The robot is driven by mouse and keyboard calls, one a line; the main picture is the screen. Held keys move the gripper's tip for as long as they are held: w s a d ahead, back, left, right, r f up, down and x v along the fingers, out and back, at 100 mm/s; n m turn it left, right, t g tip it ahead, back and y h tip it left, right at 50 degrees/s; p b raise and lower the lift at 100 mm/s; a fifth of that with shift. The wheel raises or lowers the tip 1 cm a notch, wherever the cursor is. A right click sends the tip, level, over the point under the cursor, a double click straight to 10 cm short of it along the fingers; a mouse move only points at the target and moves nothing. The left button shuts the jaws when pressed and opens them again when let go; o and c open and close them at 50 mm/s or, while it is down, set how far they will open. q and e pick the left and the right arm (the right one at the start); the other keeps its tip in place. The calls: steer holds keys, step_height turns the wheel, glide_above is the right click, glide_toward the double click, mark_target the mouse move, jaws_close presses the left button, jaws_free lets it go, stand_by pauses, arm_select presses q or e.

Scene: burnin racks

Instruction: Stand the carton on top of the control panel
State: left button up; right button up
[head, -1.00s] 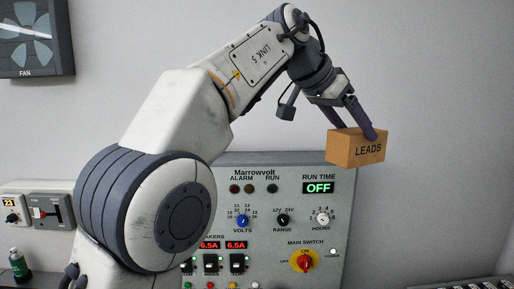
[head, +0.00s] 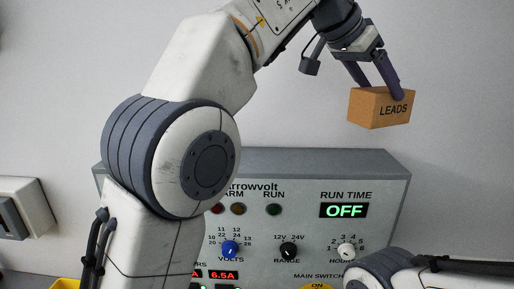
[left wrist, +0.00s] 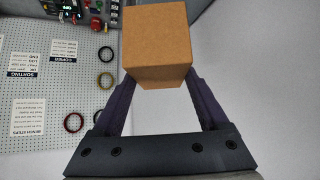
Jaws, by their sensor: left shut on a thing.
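The carton (head: 380,107) is a small brown box marked LEADS. My left gripper (head: 382,82) is shut on it and holds it in the air, above the right part of the control panel (head: 383,203). In the head view clear wall shows between the carton and the panel's top. The carton also shows between the fingers in the left wrist view (left wrist: 157,47). The panel is a grey box with knobs, lamps and a display reading OFF; my left arm hides its left part. My right gripper is not in view; part of my right arm shows at the lower right.
The panel's top face (head: 300,160) looks bare where it shows. A grey and white wall unit (head: 22,208) is at the left, and a yellow thing (head: 66,284) is at the lower left. In the left wrist view a pegboard (left wrist: 85,90) holds rings and labels.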

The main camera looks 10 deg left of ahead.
arm_select(q)
steer(key=shift+w+a+f+b, duration=0.35)
steer(key=shift+w+a+f, duration=0.3)
steer(key=shift+a+f, duration=1.2)
steer(key=shift+w+a+f+b, duration=0.4)
steer(key=shift+w+a+f, duration=0.3)
steer(key=shift+a+f, duration=1.15)
steer(key=shift+w+a+f+b, duration=0.35)
steer(key=shift+w+a+f, duration=0.3)
steer(key=shift+a+f, duration=1.15)
steer(key=shift+f, duration=0.1)
steer(key=o, duration=1.5)
steer(key=v, duration=1.2)
